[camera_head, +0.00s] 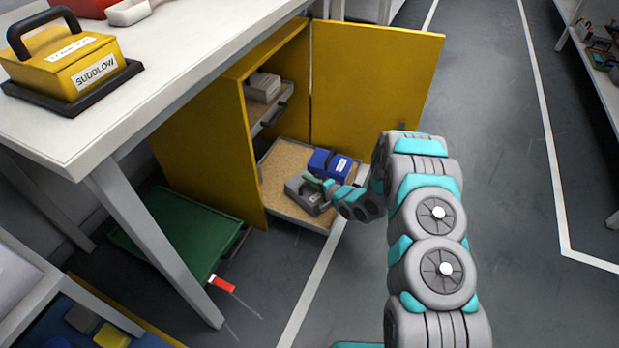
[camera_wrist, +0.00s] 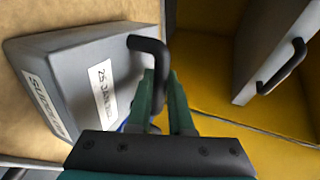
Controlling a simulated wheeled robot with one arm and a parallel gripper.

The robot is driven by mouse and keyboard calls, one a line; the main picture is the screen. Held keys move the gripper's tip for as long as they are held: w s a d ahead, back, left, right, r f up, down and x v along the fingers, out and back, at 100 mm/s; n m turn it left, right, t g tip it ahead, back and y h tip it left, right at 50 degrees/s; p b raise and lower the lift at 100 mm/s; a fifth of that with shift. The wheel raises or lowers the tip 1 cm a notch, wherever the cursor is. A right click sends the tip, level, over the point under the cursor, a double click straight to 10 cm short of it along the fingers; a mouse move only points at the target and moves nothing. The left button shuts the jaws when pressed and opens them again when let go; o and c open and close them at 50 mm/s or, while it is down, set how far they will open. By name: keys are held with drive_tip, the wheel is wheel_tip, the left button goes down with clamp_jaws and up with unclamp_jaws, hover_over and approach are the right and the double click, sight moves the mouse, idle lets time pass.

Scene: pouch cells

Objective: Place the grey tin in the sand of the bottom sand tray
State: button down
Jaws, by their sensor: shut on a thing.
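The grey tin (camera_head: 301,194) is at the front of the bottom sand tray (camera_head: 279,165), over or on its sand; I cannot tell whether it rests there. In the wrist view the grey tin (camera_wrist: 92,85) shows white labels and a black handle (camera_wrist: 150,47). My gripper (camera_head: 326,186) is at the tin's right side. In the wrist view its green fingers (camera_wrist: 164,92) are closed around the handle's lower end. Sand (camera_wrist: 18,110) shows beside the tin. The tin's underside is hidden.
A blue tin (camera_head: 331,163) stands in the same tray, behind and right. An upper tray (camera_head: 270,116) with a grey tin is above, inside the yellow cabinet. The cabinet's open yellow door (camera_head: 372,85) stands behind my arm. A green cart (camera_head: 178,235) and white table (camera_head: 150,75) are left.

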drive_tip(key=shift+f, duration=0.15)
drive_tip(key=c, duration=0.8)
unclamp_jaws()
drive_tip(key=shift+f, duration=0.1)
drive_tip(key=v, duration=1.2)
